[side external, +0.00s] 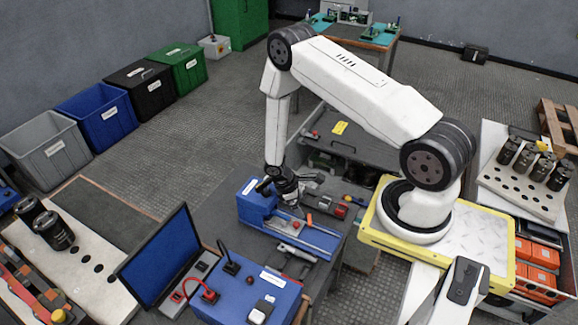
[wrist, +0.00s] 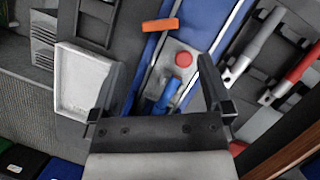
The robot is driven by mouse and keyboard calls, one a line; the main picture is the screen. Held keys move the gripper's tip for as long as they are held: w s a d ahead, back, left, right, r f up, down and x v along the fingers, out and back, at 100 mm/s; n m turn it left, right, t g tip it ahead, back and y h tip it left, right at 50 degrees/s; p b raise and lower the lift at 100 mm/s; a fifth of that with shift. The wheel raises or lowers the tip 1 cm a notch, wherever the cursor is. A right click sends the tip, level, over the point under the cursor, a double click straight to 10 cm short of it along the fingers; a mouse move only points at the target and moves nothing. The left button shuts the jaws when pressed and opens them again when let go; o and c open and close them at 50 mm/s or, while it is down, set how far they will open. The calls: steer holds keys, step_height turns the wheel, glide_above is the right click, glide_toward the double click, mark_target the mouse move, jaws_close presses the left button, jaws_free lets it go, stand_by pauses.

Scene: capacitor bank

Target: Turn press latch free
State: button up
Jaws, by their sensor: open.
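The blue press (side external: 257,203) stands on the dark bench under my gripper (side external: 290,197). In the wrist view, its blue rails (wrist: 217,45) run beside a grey plate with a red round knob (wrist: 183,59). A blue lever (wrist: 168,95) lies on the plate between my gripper's fingers (wrist: 161,65), which are open and apart from it. An orange handle (wrist: 160,24) lies beyond the fingertips, and an orange piece (side external: 309,220) shows at the press in the side view. I cannot tell which of these is the latch. My gripper holds nothing visible.
A white tray (wrist: 82,82) is left of the fingers in the wrist view. Tools with grey (wrist: 250,45) and red (wrist: 298,72) handles lie to the right. A blue box with cables (side external: 250,290) and a screen (side external: 160,258) stand in front of the press.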

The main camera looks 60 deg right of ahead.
mark_target(309, 220)
steer(key=shift+f, duration=0.1)
steer(key=shift+x, duration=3.8)
steer(key=shift+d, duration=0.1)
steer(key=c, duration=1.2)
steer(key=shift+n, duration=0.5)
steer(key=shift+s+a+n+t+h, duration=0.1)
steer(key=shift+n+t+h, duration=0.35)
steer(key=shift+n, duration=0.85)
steer(key=shift+a+n+t+h, duration=0.1)
steer(key=shift+n+t+h, duration=0.35)
steer(key=shift+n, duration=0.85)
steer(key=shift+s+n+t, duration=0.1)
steer(key=shift+n+t, duration=0.45)
steer(key=shift+n, duration=0.85)
steer(key=shift+s+n+t, duration=0.1)
steer(key=shift+n+t, duration=0.45)
steer(key=shift+n, duration=0.85)
steer(key=shift+h, duration=0.3)
